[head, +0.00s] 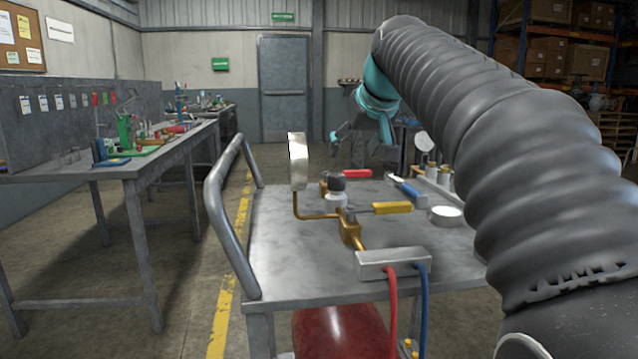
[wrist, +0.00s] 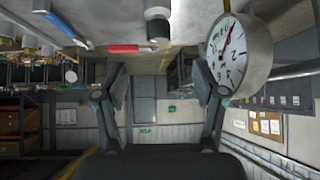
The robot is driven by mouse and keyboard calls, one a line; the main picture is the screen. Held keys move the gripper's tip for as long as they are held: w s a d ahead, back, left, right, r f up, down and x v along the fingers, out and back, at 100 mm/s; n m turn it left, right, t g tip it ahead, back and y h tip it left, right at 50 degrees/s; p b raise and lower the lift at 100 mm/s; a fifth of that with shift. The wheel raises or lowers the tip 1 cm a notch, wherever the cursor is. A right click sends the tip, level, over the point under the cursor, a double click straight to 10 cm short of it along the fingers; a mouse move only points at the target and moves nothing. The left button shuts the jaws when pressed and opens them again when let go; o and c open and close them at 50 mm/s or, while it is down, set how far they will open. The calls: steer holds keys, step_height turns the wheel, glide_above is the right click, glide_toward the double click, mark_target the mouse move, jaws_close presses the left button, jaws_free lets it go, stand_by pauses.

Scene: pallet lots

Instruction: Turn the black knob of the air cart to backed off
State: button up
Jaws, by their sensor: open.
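The air cart (head: 285,250) stands in front of me with a grey metal top. On it is a regulator with a black knob (head: 336,181) on a pale round body. The black knob (wrist: 158,29) also shows near the top edge of the wrist view. A round gauge (head: 298,160) stands left of it, edge-on; its white dial (wrist: 228,52) faces the wrist camera. My gripper (head: 363,135) is open and empty, apart from the knob and above it in the head view. In the wrist view my open fingers (wrist: 158,88) have only the distant wall between them.
A red handle (head: 357,174), blue-handled tool (head: 407,190) and white round lid (head: 446,215) lie nearby. A workbench (head: 150,165) stands left, with floor between.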

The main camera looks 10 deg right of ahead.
mark_target(337, 175)
steer(key=x, duration=0.4)
steer(key=w+b+x, duration=0.1)
steer(key=x, duration=0.4)
steer(key=r+x, duration=0.1)
steer(key=x, duration=0.4)
steer(key=shift+w, duration=0.25)
steer(key=c, duration=1.1)
